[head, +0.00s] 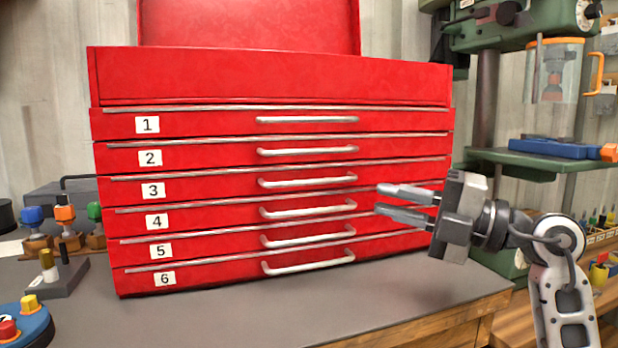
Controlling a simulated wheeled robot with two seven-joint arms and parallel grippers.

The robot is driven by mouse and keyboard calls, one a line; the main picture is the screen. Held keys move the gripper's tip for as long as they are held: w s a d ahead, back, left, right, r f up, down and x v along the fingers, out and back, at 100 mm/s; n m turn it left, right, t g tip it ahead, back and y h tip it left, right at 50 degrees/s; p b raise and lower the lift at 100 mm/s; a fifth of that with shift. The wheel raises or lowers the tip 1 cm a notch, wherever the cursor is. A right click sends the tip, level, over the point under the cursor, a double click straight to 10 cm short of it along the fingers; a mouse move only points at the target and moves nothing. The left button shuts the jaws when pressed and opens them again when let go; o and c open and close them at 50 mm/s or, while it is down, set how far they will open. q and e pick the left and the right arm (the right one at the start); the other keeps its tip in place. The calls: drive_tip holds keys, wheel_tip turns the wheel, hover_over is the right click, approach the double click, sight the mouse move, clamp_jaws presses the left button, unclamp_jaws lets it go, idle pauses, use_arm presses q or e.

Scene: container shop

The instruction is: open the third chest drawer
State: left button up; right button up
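The red tool chest (270,75) stands on a grey bench top with its lid raised. Its drawers carry white number labels 1 to 6 and long silver handles. The third drawer (218,185) looks flush with the others, and its handle (308,181) is a horizontal bar. My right gripper (378,199) is in front of the chest's right side, fingers pointing left with a gap between them. It is empty, to the right of the handles of drawers 3 and 4 and apart from them as far as I can see. My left gripper is not in view.
The bench top (400,298) is clear in front of the chest. Small knobbed items (65,222) and a blue round base (28,325) with coloured buttons stand at the left. A green drill press (490,90) with a blue vise (560,149) stands at the right.

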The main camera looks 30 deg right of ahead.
sight(317, 182)
drive_tip(key=p+x, duration=0.2)
drive_tip(key=x, duration=1)
drive_tip(key=shift+w+a, duration=0.2)
drive_tip(key=shift+w, duration=0.1)
clamp_jaws()
